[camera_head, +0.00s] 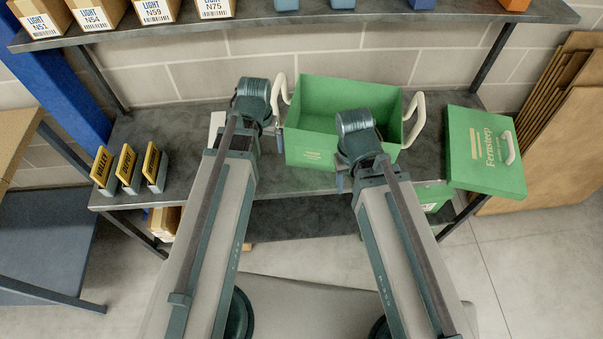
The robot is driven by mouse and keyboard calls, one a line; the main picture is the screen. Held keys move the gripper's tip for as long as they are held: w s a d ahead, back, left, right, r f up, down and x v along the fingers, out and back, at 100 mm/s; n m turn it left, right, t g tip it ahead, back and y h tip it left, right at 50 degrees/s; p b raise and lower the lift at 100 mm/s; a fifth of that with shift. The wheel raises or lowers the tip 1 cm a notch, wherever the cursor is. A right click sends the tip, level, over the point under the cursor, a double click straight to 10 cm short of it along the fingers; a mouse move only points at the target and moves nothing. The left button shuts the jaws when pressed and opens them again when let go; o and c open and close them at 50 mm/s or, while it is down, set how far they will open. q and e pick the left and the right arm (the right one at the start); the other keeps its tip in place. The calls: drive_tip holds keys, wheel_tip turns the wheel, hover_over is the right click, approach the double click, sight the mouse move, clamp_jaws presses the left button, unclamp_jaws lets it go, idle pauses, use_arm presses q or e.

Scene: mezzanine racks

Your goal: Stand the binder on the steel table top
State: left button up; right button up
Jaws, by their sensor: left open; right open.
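The dark grey steel table top (195,165) runs across the view in front of a block wall. No binder can be made out for certain. A white object (216,122) shows partly behind my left arm; its shape is hidden. My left gripper (277,138) is open and empty, over the table at the left end of a green box. My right gripper (342,180) is open and empty, in front of the box's near wall. My arms hide part of the table's middle.
The open green box (310,148) has white handles and looks empty. A green lid (485,155) with a white handle is at the table's right end. Several small yellow-labelled stands (128,170) are at left. A shelf (300,17) with cartons hangs above. Brown boards (555,120) lean at right.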

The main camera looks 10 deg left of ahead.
use_arm(q)
drive_tip(key=s+d+m+g+y, duration=0.1)
drive_tip(key=s+d+m, duration=0.2)
drive_tip(key=s+d, duration=0.6)
drive_tip(key=d, duration=0.3)
drive_tip(key=shift+s+d+g, duration=0.4)
